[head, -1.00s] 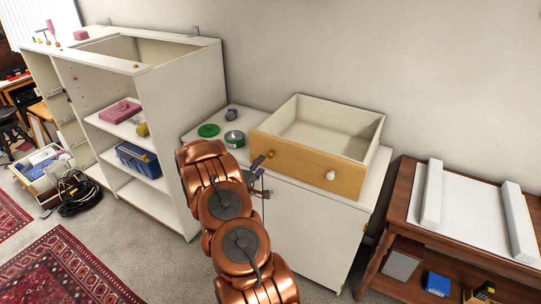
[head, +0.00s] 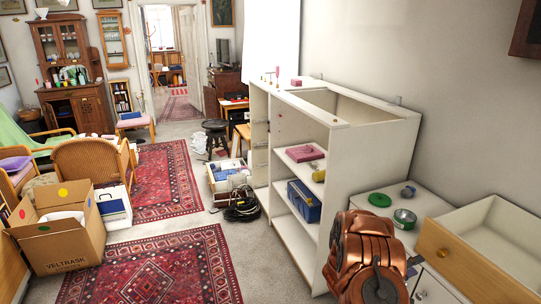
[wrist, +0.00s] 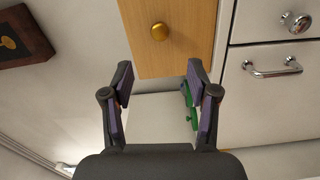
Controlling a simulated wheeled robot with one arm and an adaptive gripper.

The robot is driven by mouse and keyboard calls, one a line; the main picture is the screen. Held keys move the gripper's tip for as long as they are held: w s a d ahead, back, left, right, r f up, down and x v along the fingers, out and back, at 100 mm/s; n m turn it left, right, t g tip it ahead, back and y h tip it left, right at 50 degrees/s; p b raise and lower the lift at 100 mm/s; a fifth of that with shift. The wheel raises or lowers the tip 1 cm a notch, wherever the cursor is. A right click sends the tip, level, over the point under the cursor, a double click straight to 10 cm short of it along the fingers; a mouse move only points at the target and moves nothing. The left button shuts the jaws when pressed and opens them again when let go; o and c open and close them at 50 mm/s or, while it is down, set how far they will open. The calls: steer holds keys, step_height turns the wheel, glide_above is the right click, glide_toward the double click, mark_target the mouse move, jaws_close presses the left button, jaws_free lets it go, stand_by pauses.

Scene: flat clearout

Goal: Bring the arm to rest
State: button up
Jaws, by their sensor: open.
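My gripper (wrist: 157,88) is open in the wrist view, with nothing between its two fingers. Beyond the fingers are the wooden front of a drawer (wrist: 172,55) with a round brass knob and a white surface below it in the picture. A green thing (wrist: 193,105) shows partly behind the right finger. In the head view my copper-coloured arm is folded at the lower right, in front of the low white cabinet, and its fingertips cannot be made out there.
The pulled-out drawer box (head: 475,258) lies on the low cabinet, close to my arm. A white shelf unit (head: 345,165) stands left of my arm. A cardboard box (head: 62,240) and cables (head: 242,205) are on the floor; the rugs between are mostly clear.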

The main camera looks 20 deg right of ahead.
steer(key=w+a+r+m+t+y, duration=0.1)
steer(key=w+a+r+t+y, duration=0.2)
steer(key=w+a, duration=0.5)
steer(key=w+a+r+t+y, duration=0.1)
steer(key=w+a+t+y, duration=0.2)
steer(key=w+a+y, duration=0.35)
steer(key=a+r+n+t+y, duration=0.1)
steer(key=a+r+y, duration=0.25)
steer(key=a, duration=0.75)
steer(key=a+r+y, duration=0.3)
steer(key=a+r, duration=0.1)
steer(key=a, duration=0.7)
steer(key=s+a+r+n+g+y, duration=0.1)
steer(key=s+a+r+g+y, duration=0.15)
steer(key=s+a, duration=0.55)
steer(key=s+a+r+g+y, duration=0.1)
steer(key=s+a+r+g, duration=0.15)
steer(key=s+a, duration=0.45)
steer(key=s+d+r+g, duration=0.1)
steer(key=s+r+g, duration=0.1)
steer(key=s, duration=1)
steer(key=s+d+r+g+h, duration=0.1)
steer(key=s+d+r+g, duration=0.1)
steer(key=s, duration=1.1)
steer(key=shift+s, duration=0.15)
